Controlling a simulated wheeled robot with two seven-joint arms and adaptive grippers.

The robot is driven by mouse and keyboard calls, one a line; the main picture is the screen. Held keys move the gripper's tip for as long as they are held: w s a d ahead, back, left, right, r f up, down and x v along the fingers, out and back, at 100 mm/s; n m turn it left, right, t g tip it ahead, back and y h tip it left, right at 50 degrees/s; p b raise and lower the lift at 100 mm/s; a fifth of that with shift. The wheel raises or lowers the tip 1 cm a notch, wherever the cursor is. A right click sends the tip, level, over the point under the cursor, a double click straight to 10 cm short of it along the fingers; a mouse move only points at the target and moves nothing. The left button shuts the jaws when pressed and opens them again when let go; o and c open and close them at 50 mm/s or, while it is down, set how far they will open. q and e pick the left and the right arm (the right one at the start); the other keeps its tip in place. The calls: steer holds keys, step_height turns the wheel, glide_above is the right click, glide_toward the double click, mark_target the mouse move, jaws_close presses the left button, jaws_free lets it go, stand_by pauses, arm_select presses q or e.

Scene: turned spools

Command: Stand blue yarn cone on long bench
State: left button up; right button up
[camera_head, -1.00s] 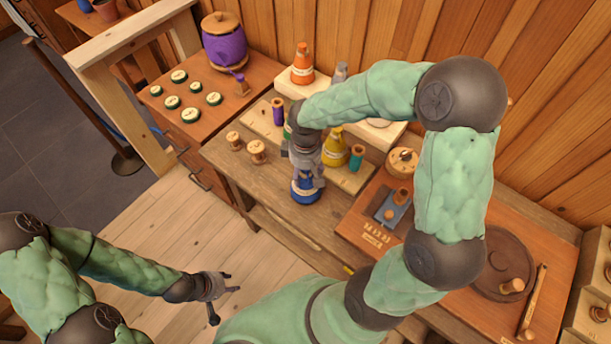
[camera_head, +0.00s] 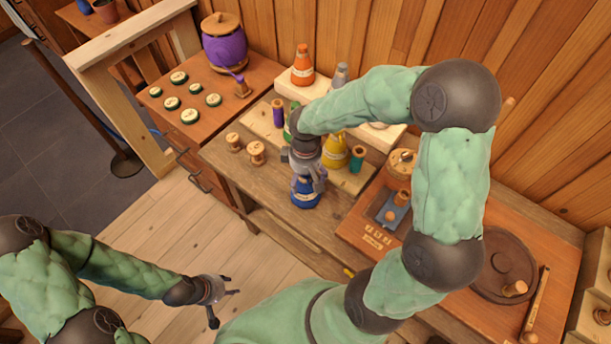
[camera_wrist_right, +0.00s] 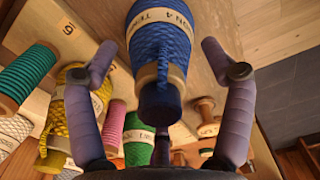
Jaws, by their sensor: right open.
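The blue yarn cone (camera_head: 305,198) stands upright near the front edge of the long wooden bench (camera_head: 225,160). Its upper part is hidden by my right gripper (camera_head: 308,180) in the head view. In the right wrist view the blue cone (camera_wrist_right: 160,50) has a pale label band and a dark tip pointing toward the camera. The fingers of my right gripper (camera_wrist_right: 160,75) are spread wide on either side of it, with gaps, holding nothing. My left gripper (camera_head: 222,305) is open and empty, low over the floor at the left, away from the bench.
A yellow cone (camera_head: 336,150), a teal spool (camera_head: 357,158) and a purple spool (camera_head: 278,112) stand behind the blue cone. Two wooden spools (camera_head: 256,153) stand to its left. An orange cone (camera_head: 302,65) is on a raised pale block. A board with a grey block (camera_head: 390,213) lies at right.

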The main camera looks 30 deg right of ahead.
step_height(320, 180, up, 12)
steer(key=p, duration=0.3)
steer(key=shift+r+p, duration=0.1)
steer(key=shift+p, duration=0.3)
stand_by(1.0)
